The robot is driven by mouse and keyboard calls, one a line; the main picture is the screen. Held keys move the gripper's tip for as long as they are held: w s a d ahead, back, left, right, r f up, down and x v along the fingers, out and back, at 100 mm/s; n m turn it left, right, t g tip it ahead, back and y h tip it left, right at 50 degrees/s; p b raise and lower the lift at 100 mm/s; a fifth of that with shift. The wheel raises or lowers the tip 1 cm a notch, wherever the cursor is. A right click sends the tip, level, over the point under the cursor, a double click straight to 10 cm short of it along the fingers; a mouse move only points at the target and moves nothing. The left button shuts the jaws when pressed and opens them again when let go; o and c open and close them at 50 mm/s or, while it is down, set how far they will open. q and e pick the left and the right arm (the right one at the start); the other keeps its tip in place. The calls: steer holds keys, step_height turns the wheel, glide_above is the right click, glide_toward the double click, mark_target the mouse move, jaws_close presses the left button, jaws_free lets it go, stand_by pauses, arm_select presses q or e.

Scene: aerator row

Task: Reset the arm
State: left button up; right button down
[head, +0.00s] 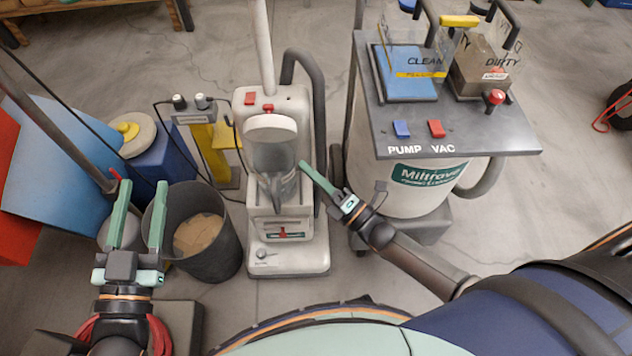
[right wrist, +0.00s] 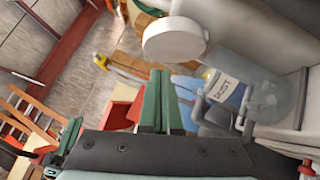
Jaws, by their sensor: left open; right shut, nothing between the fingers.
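My left gripper (head: 138,213) is open and empty, its two green fingers pointing up in front of the dark waste bin (head: 193,262). My right gripper (head: 318,182) is shut with nothing between its green fingers, close to the right side of the vacuum's clear dust cup (head: 274,158). I cannot tell in the head view whether it touches the cup. In the right wrist view the shut fingers (right wrist: 158,98) lie to the left of the dust cup (right wrist: 262,95), with a gap showing between. The upright vacuum (head: 288,260) stands upright on the floor.
The Miltrova machine (head: 425,205) with CLEAN and DIRTY tanks stands right of the vacuum. A yellow post (head: 208,150) with a control box and a blue container (head: 160,165) stand at the left. A brown piece lies in the bin.

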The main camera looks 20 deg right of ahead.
arm_select(q)
steer(key=shift+s+r, duration=0.25)
steer(key=shift+r, duration=0.25)
arm_select(e)
steer(key=shift+s+d, duration=0.15)
steer(key=shift+s, duration=0.05)
steer(key=s+r+m+h+p, duration=0.15)
steer(key=s+r+m, duration=0.25)
steer(key=r+m, duration=0.65)
steer(key=s+r+m+h, duration=0.3)
steer(key=s+r+m, duration=0.1)
steer(key=r+m, duration=0.65)
arm_select(q)
steer(key=s+a+f+n+g+y+p, duration=0.2)
steer(key=s+f+g+p, duration=0.5)
steer(key=p, duration=1.4)
steer(key=shift+s+a+f+n+g+y+p, duration=0.25)
steer(key=shift+s+n+g+y+p, duration=0.1)
steer(key=shift+s+n+g+y, duration=0.65)
arm_select(e)
steer(key=s+d+f+m+g+h, duration=0.3)
steer(key=s+f+g, duration=0.5)
steer(key=s+f, duration=0.1)
steer(key=shift+m+g+h, duration=0.35)
steer(key=shift+m+g, duration=0.05)
